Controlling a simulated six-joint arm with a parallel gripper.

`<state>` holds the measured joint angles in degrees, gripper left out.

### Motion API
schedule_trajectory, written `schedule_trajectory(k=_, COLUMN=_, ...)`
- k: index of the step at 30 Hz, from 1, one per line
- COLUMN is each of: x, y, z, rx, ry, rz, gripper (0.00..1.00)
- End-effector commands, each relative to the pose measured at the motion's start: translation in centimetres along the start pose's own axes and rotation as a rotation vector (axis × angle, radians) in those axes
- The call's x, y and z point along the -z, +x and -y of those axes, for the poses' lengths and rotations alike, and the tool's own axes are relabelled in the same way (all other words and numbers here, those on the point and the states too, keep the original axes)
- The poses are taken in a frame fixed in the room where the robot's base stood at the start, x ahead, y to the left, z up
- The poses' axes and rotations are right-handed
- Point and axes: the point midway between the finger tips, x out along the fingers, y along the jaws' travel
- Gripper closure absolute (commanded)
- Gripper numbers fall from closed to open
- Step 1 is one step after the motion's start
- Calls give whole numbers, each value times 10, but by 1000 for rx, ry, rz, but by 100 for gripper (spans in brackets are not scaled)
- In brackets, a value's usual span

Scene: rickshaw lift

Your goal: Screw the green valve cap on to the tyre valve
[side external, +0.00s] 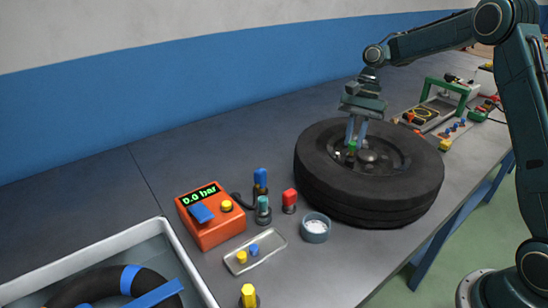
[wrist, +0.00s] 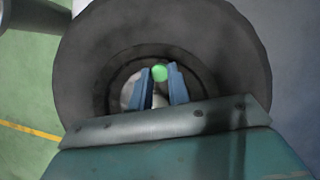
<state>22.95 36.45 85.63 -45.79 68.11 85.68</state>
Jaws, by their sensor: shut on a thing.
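The black tyre on its wheel (side external: 400,196) lies flat on the grey bench, and it also fills most of the wrist view (wrist: 235,65). My gripper (side external: 356,138) points down over the wheel's hub area, its blue fingers inside the tyre's ring. It is shut on the green valve cap (side external: 352,146), which shows as a bright green disc between the fingertips in the wrist view (wrist: 160,72). The tyre valve cannot be made out under the cap, so I cannot tell whether cap and valve touch.
Left of the tyre stand an orange gauge box (side external: 212,232) reading 0.0 bar, a small metal tray (side external: 268,258) with yellow and blue caps, a round grey cup (side external: 316,232), and red-topped (side external: 289,196) and blue-topped (side external: 260,178) pieces. A white bin (side external: 150,238) is front left.

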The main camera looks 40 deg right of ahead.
Motion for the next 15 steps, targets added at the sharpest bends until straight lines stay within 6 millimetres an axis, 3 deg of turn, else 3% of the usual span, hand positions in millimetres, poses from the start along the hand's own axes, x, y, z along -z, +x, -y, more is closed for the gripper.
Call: schedule_trajectory(k=15, x=2, y=5, z=0, rx=-1, ry=0, rz=1, gripper=97)
